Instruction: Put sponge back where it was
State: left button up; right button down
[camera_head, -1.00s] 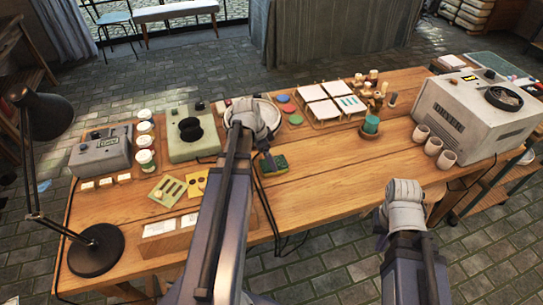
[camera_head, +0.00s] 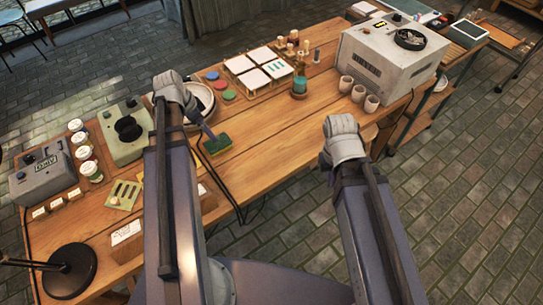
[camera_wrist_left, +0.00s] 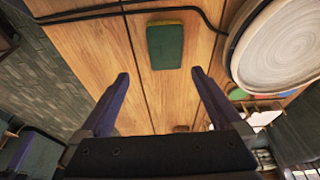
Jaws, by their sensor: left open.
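The sponge (camera_head: 217,145), green with a yellow layer, lies on the wooden table right of my left gripper in the head view. In the left wrist view the sponge (camera_wrist_left: 165,47) lies flat on the planks, beyond the fingertips. My left gripper (camera_wrist_left: 160,75) is open and empty, its fingers apart. In the head view the left gripper's fingers (camera_head: 206,132) reach toward the sponge, partly hidden behind the wrist. My right gripper (camera_head: 343,140) is over the table's front edge; its fingers are hidden by the wrist.
A round plate (camera_wrist_left: 285,45) is close to the sponge, right in the wrist view. A dark cable (camera_head: 222,187) runs past the sponge to the table's front edge. White tiles (camera_head: 259,68), cups (camera_head: 358,93) and a grey kiln-like box (camera_head: 392,55) stand farther right. Table right of the sponge is clear.

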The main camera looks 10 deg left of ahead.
pick_arm(q)
jog(key=s+d+n+g+y, duration=0.1)
jog(key=s+d, duration=0.2)
jog(key=d, duration=0.7)
jog(key=s+d+n+y, duration=0.1)
jog(key=s+d, duration=0.2)
jog(key=d, duration=0.7)
jog(key=s+d+n+g+y, duration=0.1)
jog(key=s+d+n, duration=0.1)
jog(key=d, duration=0.8)
jog(key=shift+s+d+f+g+y, duration=0.2)
jog(key=shift+s+f+g+y, duration=0.15)
jog(key=shift+s, duration=0.35)
